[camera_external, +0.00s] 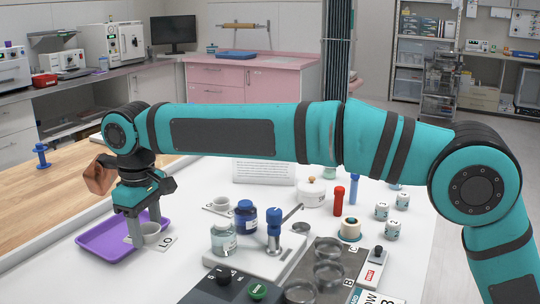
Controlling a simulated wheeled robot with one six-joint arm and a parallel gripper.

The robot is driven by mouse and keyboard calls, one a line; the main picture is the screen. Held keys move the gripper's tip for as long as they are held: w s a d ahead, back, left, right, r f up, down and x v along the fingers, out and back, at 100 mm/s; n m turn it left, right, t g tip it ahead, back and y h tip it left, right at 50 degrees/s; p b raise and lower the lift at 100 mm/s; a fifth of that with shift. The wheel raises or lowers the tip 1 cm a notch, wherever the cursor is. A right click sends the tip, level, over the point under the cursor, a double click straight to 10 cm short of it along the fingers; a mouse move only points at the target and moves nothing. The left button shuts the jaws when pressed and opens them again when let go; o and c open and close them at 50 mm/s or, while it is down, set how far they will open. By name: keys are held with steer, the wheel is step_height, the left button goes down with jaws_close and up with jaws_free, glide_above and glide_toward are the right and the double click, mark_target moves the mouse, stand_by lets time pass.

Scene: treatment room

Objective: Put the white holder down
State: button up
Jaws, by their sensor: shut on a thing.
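The white holder (151,230) is a small, round, cup-like piece at the left of the white table. My gripper (144,229) points down from the end of the teal arm and is shut on the white holder, with its grey fingers at its sides. The holder is low, beside a white card marked LO (167,243) and near the right edge of a purple tray (93,243). Part of the holder is hidden by a finger. I cannot tell whether its base touches the surface beneath.
To the right stand a clear jar (223,240), a dark blue bottle (245,219) and a blue-topped tool (273,232) on a white base. A second card (212,208) lies behind. Glass dishes (328,274) and several small white jars fill the right side. Wooden counter (50,205) borders the left.

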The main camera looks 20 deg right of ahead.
steer(key=w+a+f+m, duration=0.1)
steer(key=w+a, duration=0.2)
steer(key=w, duration=0.4)
steer(key=w+a+f+m, duration=0.1)
steer(key=w+a, duration=0.1)
steer(key=w, duration=0.6)
steer(key=shift+w+a+f, duration=0.1)
steer(key=shift+w+f, duration=0.1)
steer(key=shift+f, duration=0.7)
steer(key=shift+w+a+f, duration=0.1)
steer(key=shift+w+f, duration=0.15)
steer(key=shift+f, duration=0.6)
steer(key=shift+w+a+f, duration=0.1)
steer(key=shift+w+f, duration=0.1)
steer(key=shift+f, duration=0.7)
steer(key=shift+f, duration=0.25)
steer(key=o, duration=1.4)
steer(key=shift+r, duration=3)
steer(key=shift+d, duration=0.1)
